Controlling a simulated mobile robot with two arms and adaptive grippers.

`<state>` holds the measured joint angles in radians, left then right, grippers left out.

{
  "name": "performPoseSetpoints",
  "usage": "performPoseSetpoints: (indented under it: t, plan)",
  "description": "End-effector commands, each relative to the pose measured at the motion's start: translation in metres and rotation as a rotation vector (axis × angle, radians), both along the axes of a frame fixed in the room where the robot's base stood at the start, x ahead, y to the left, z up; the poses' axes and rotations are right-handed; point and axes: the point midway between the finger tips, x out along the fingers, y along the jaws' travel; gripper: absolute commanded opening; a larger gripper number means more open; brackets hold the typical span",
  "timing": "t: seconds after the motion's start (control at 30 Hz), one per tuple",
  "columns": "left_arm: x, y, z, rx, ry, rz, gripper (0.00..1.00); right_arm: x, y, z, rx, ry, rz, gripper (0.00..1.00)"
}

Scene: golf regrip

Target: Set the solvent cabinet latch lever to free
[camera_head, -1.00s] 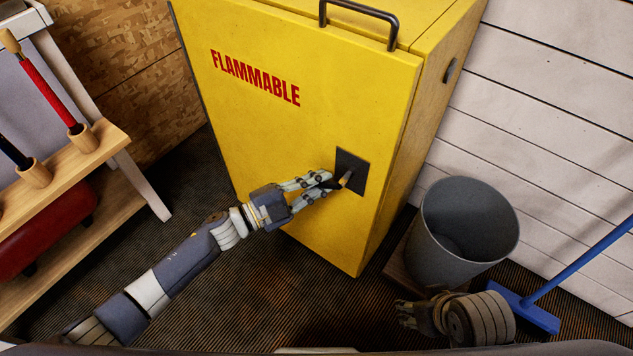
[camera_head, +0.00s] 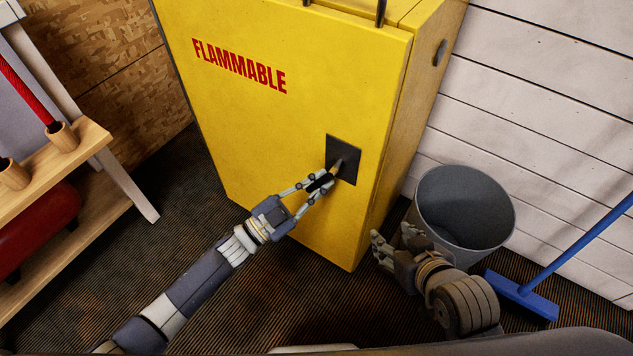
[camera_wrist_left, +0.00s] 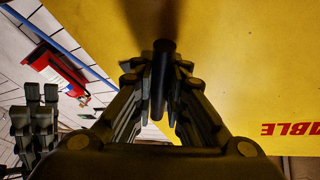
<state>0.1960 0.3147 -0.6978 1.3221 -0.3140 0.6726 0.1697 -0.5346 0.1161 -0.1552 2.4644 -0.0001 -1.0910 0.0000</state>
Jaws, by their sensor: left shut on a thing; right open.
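The yellow solvent cabinet (camera_head: 275,140) stands in the middle of the head view, marked FLAMMABLE. On the right part of its door is a dark latch plate (camera_head: 346,148) with a small lever (camera_head: 337,166). My left gripper (camera_head: 324,183) is at the plate, shut on the lever. In the left wrist view a dark rod, the lever (camera_wrist_left: 159,80), lies between the fingers (camera_wrist_left: 158,105). The fingers partly hide the lever, and its exact setting is hard to tell. My right gripper (camera_head: 388,246) is open and empty, right of the cabinet's lower corner.
A grey bin (camera_head: 465,210) stands right of the cabinet, close to my right gripper. A blue broom (camera_head: 530,295) leans beyond it by the white plank wall (camera_head: 550,120). A wooden rack (camera_head: 85,145) with clubs and a red tank (camera_head: 35,230) is at the left.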

Motion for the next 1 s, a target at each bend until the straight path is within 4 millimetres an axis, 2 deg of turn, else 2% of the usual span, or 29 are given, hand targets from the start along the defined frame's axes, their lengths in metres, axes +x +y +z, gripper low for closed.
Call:
performPoseSetpoints:
  t: [0.3, 0.33, 0.4, 0.77, 0.87, 1.0]
  plan:
    - [-0.001, -0.001, -0.001, -0.005, 0.007, -0.002, 0.00, 0.000, 0.000, 0.000, 0.000, -0.001, 0.000, 0.46]
    - [-0.001, -0.001, -0.001, -0.005, 0.007, -0.002, 0.17, 0.000, 0.000, 0.000, 0.000, -0.001, 0.000, 0.46]
    - [-0.001, -0.001, -0.001, -0.004, 0.007, -0.003, 0.33, 0.000, 0.000, 0.000, 0.000, -0.002, 0.000, 0.46]
    - [-0.001, 0.001, -0.001, -0.003, 0.004, -0.001, 0.34, -0.001, 0.000, -0.001, 0.000, 0.003, 0.001, 0.46]
    - [-0.006, 0.007, -0.004, -0.001, 0.005, 0.000, 0.34, -0.001, 0.000, -0.001, 0.000, 0.003, 0.001, 0.46]
    - [-0.019, 0.027, -0.011, -0.001, 0.008, -0.001, 0.34, 0.000, 0.000, -0.001, 0.000, 0.002, 0.001, 0.46]
